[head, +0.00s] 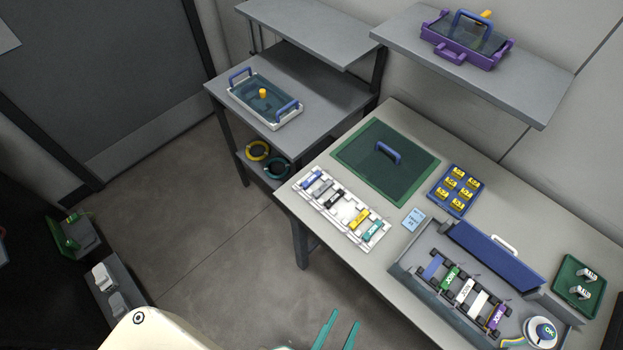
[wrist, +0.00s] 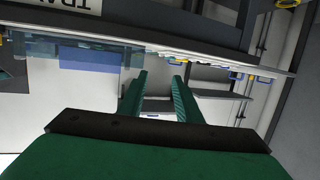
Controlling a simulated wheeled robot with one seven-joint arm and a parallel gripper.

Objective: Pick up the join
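A grey open case (head: 408,283) sits at the front right of the table, its blue lid (head: 487,254) raised. A row of coloured pieces lies inside: a blue piece (head: 432,268), a green piece (head: 449,278), two white ones and a purple piece (head: 495,316). My gripper (head: 337,332) shows at the bottom edge of the head view, left of the table and apart from the case. In the wrist view its green fingers (wrist: 158,97) are spread, with nothing between them.
A white rack (head: 333,217) with coloured pieces stands on the table's left edge. Behind it is a green mat (head: 367,177) with a handle. A blue tray (head: 445,206) of yellow blocks and a green tray (head: 571,273) lie farther right. A round OK button (head: 541,332) stands by the case.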

